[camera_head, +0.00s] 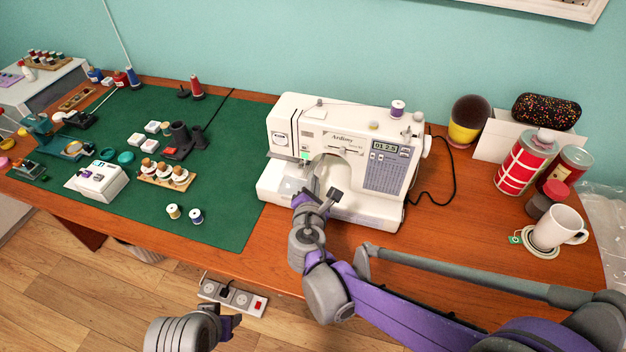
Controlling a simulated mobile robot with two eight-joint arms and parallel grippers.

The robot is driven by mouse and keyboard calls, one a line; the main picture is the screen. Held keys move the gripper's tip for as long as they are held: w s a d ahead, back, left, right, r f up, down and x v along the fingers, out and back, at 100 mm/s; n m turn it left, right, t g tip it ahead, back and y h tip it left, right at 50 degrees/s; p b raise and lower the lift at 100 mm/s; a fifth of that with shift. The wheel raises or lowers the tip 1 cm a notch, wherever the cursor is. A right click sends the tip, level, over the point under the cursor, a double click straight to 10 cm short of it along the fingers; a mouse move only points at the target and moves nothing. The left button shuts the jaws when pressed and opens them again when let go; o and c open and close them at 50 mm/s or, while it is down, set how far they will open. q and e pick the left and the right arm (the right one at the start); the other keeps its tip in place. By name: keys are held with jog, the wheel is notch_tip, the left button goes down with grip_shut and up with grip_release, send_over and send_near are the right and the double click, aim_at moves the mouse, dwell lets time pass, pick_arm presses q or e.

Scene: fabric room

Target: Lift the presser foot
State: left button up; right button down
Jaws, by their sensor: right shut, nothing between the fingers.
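A white sewing machine (342,141) stands upright on the wooden table, with a display and a panel at its right end. The presser foot is in the gap under its left head and is too small and too covered to make out. My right gripper (322,192) is shut and empty, in front of the machine's arm opening and close to its bed. I cannot tell whether it touches the machine. My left gripper (232,324) is low at the bottom of the picture, in front of the table edge. Its fingers are too small to judge.
A green mat (222,215) with thread spools and small tools covers the table's left part. To the right stand a white mug (560,227), a red can (524,165) and a dark-topped yellow object (468,121). A black cord runs beside the machine. A power strip (232,296) is below the table edge.

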aim_at(319, 171)
jog(key=shift+r, duration=0.1)
jog(key=shift+s+d+r+n+g+h+p, duration=0.1)
jog(key=shift+d+r+n+g+h+p, duration=0.1)
jog(key=shift+n, duration=0.35)
jog(key=shift+s+d+r+n+g+h+p, duration=0.1)
jog(key=shift+d+r+n+g+h+p, duration=0.1)
jog(key=shift+n, duration=0.35)
jog(key=shift+d+r+n+g+h, duration=0.15)
jog(key=shift+r+n+h, duration=0.15)
jog(key=shift+n, duration=0.25)
jog(key=shift+d+r+n+g+h, duration=0.15)
jog(key=shift+n+h, duration=0.15)
jog(key=shift+n, duration=0.25)
jog(key=shift+a+r+p, duration=0.1)
jog(key=shift+r+p, duration=0.05)
jog(key=shift+p, duration=0.2)
jog(key=shift+r+p, duration=0.3)
jog(key=shift+r, duration=0.1)
jog(key=shift+w+r, duration=0.15)
jog(key=shift+r, duration=0.1)
